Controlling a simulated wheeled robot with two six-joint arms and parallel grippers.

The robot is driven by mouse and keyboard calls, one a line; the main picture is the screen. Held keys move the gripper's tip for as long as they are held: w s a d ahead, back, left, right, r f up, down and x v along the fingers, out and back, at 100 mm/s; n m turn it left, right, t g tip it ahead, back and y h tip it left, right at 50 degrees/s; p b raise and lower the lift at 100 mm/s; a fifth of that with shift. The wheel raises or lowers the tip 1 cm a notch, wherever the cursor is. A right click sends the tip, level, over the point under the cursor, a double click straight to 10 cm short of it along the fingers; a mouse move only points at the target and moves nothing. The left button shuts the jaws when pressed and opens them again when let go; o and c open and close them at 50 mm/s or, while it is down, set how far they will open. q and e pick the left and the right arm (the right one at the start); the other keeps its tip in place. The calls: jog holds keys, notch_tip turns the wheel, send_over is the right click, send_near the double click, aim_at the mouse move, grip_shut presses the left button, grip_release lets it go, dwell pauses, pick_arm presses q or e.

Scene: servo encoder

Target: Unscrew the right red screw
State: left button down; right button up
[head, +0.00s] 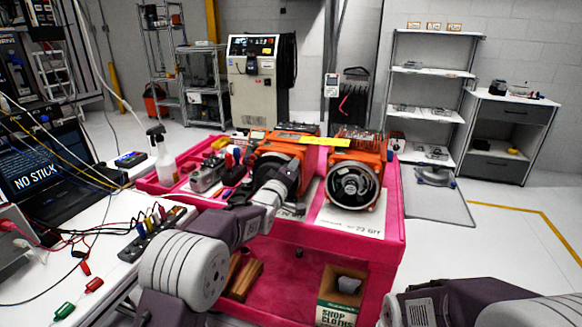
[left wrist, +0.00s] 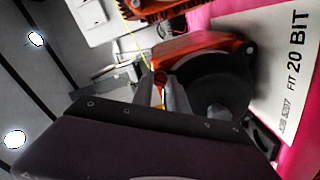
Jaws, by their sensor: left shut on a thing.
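An orange servo motor (head: 284,151) stands at the left on the pink cart, and another orange servo motor (head: 357,155) with a round dark front stands to its right. My left gripper (head: 277,187) is at the front of the left motor and hides much of its face. In the left wrist view, the fingers (left wrist: 168,92) are closed beside the motor's orange body (left wrist: 200,48) and dark round housing (left wrist: 218,90). A small red piece, seemingly a red screw (left wrist: 160,75), shows between the fingertips. Which screw it is cannot be told. My right gripper is out of view.
The pink cart (head: 397,215) carries printed white sheets (head: 350,219) under the motors. A spray bottle (head: 163,160) and small tools stand at its left. A white bench (head: 115,212) with cables and a laptop (head: 45,165) is at the left.

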pick_arm(q)
jog(key=shift+r+n+p, duration=0.15)
jog(key=shift+n+p, duration=0.45)
jog(key=shift+n, duration=2.75)
jog(key=shift+r+n+p, duration=0.15)
jog(key=shift+n+p, duration=0.5)
jog(key=shift+n, duration=2.65)
jog(key=shift+r+n+p, duration=0.15)
jog(key=shift+n+p, duration=0.45)
jog(key=shift+n, duration=2.75)
jog(key=c, duration=1.3)
grip_release()
jog(key=shift+w+f, duration=0.1)
jog(key=shift+f, duration=0.15)
jog(key=v, duration=0.9)
jog(key=shift+b, duration=0.35)
